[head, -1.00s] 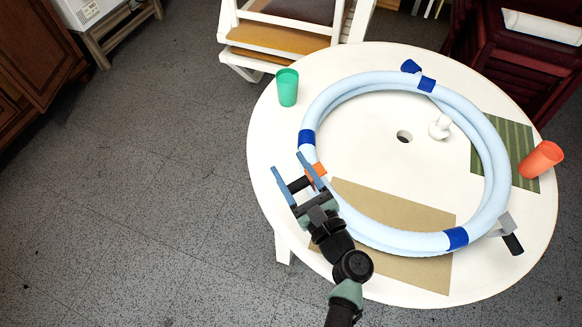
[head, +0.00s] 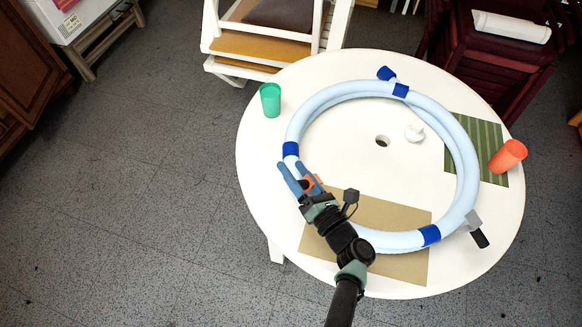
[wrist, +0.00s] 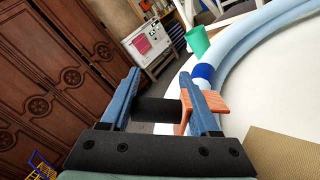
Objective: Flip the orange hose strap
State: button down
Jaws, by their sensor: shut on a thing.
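The orange hose strap (head: 309,183) sits on the left side of the pale blue hose ring (head: 462,135), below a dark blue band, mostly hidden by my gripper (head: 291,166) in the head view. In the wrist view the orange strap (wrist: 212,101) shows beside the right finger. A black bar, which looks like the strap's handle (wrist: 157,110), spans between the two fingers. My gripper (wrist: 160,75) is shut on this handle at the hose's outer left edge.
The hose lies on a round white table (head: 350,140). A green cup (head: 270,100) stands at the upper left and an orange-red cup (head: 508,156) at the right. A grey clip with a black handle (head: 480,238) sits lower right. A brown mat (head: 405,265) lies under the hose.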

jog(key=shift+w+d+f+m+p, duration=0.1)
jog(key=shift+w+d+m+p, duration=0.25)
jog(key=shift+m, duration=0.7)
jog(key=shift+w+d+f+m+p, duration=0.1)
jog(key=shift+w+d+m, duration=0.3)
jog(key=shift+m, duration=0.65)
jog(key=shift+s+d, duration=0.1)
jog(key=shift+d, duration=0.1)
jog(key=shift+c, duration=1.1)
grip_release()
jog(key=shift+s+f, duration=0.1)
jog(key=shift+s, duration=0.05)
jog(key=v, duration=1.3)
jog(key=shift+p, duration=0.4)
